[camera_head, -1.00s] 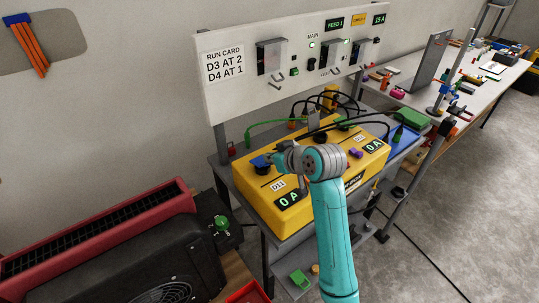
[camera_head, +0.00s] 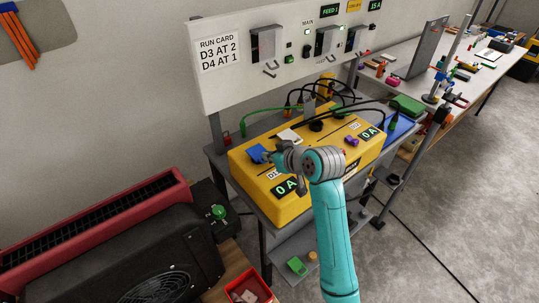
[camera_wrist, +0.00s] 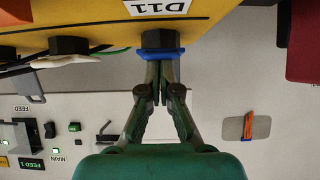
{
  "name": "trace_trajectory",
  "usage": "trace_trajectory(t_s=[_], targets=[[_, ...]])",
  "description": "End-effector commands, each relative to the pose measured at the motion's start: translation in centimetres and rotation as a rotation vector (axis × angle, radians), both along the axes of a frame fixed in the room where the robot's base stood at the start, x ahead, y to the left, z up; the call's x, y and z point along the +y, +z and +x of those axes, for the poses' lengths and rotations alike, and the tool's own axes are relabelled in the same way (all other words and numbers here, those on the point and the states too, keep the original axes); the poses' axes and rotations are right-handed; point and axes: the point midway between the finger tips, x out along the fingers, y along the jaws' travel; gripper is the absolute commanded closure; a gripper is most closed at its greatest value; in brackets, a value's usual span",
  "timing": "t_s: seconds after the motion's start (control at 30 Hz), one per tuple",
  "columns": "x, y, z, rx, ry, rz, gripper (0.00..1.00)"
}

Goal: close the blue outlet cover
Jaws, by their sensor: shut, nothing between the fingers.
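The blue outlet cover (camera_head: 257,153) is at the left end of the yellow box (camera_head: 243,177), beside the D11 label. In the wrist view the blue cover (camera_wrist: 160,54) shows as a thin blue strip across a black outlet (camera_wrist: 158,39). My gripper (camera_head: 272,157) is at the right side of the cover in the head view. In the wrist view its fingertips (camera_wrist: 160,68) are together, empty, and at the cover's edge. Whether they touch it I cannot tell. My wrist hides part of the box top.
A white cover (camera_head: 290,137) lies beside the blue one on the box. Black and green cables (camera_head: 262,120) run behind it to the panel (camera_head: 225,95). A black and red machine (camera_head: 100,230) stands at left.

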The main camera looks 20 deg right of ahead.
Motion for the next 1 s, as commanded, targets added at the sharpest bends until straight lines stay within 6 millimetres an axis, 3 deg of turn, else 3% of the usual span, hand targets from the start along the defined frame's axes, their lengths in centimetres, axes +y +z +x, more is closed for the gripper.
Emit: trace_trajectory(t_s=[0.03,0.47,0.87,1.0], targets=[[-0.1,-0.8,-0.3,0.024,0.0,-0.002,1.0],[-0.1,0.9,-0.2,0.016,-0.001,0.0,1.0],[1.0,4.1,2.6,0.021,-0.001,-0.001,1.0],[0.0,4.4,0.0,0.021,-0.004,-0.001,1.0]])
